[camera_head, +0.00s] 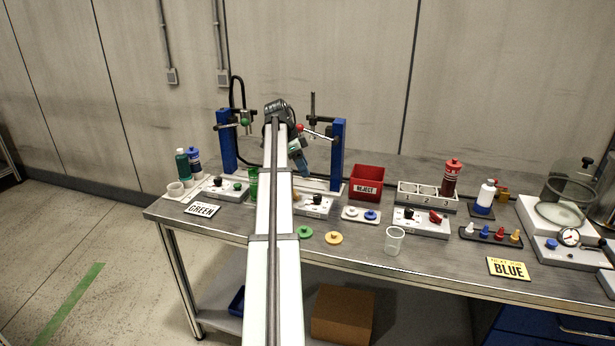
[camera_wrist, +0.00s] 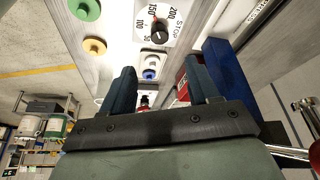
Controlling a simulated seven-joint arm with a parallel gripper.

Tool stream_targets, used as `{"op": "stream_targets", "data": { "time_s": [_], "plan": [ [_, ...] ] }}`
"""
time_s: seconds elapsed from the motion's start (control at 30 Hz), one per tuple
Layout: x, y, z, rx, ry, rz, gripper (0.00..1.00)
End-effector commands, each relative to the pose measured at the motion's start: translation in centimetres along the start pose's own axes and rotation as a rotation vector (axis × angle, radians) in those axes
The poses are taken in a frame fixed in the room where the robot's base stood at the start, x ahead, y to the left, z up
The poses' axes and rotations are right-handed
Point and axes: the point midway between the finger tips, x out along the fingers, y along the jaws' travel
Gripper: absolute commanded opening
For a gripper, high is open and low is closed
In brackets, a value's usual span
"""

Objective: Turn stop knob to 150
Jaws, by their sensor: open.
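The stop knob (camera_wrist: 159,33) is a black round knob on a white panel marked STOP, with a printed scale of 50, 100, 150 and 200. A small red mark shows near the 150 and 200 figures; I cannot tell the exact setting.
Green (camera_head: 305,232) and yellow (camera_head: 334,238) discs lie in front. A clear cup (camera_head: 394,241) stands near the front edge.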

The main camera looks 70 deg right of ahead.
Motion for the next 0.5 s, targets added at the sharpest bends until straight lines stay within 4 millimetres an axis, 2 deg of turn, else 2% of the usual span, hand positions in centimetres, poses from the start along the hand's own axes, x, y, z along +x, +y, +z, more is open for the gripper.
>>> {"op": "stream_targets", "data": {
  "time_s": [0.2, 0.5],
  "plan": [
    [-1.4, 0.0, 0.0, 0.000, 0.000, 0.000, 0.60],
    [-1.6, 0.0, 0.0, 0.000, 0.000, 0.001, 0.60]
  ]
}}
